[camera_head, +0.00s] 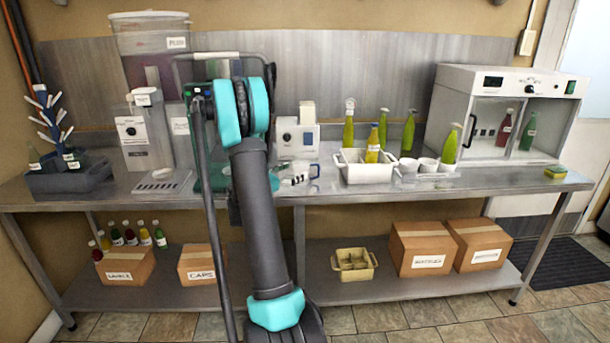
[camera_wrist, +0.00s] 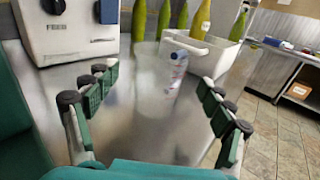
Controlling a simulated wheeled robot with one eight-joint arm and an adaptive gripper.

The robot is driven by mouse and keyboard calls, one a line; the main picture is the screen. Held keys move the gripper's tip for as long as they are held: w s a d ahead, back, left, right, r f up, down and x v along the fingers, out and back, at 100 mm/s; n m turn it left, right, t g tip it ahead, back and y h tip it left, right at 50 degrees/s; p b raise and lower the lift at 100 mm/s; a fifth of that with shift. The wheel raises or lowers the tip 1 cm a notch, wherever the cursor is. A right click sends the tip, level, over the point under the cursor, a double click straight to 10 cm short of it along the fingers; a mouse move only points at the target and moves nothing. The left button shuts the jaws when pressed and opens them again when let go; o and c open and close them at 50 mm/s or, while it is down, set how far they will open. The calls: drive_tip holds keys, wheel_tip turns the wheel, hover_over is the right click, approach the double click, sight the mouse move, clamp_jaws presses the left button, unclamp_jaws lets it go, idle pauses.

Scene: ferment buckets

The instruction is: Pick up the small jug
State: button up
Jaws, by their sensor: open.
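What seems to be the small jug (camera_head: 297,180) stands on the steel bench just right of my arm in the head view. It looks pale or clear, with dark marks and a blue handle. In the wrist view a pale piece with blue and red marks (camera_wrist: 177,70) shows between and beyond my fingertips; the jug's clear outline is hard to make out against the shiny bench. My gripper (camera_wrist: 157,78) is open, with green-padded fingers spread to the left and right and nothing clamped between them. In the head view my arm hides most of the gripper.
A white machine (camera_head: 297,139) stands behind the jug. A white crate (camera_head: 367,173) with a yellow bottle (camera_head: 373,145) is to the right, with green bottles (camera_head: 408,132) behind. A glass-fronted cabinet (camera_head: 505,115) stands farther right. Cardboard boxes (camera_head: 422,248) sit on the lower shelf.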

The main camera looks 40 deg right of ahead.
drive_tip(key=d, duration=0.3)
drive_tip(key=w+d, duration=0.1)
drive_tip(key=d, duration=0.1)
drive_tip(key=shift+s, duration=0.1)
drive_tip(key=c, duration=1.2)
wheel_tip(320, 180, up, 20)
drive_tip(key=shift+a, duration=0.2)
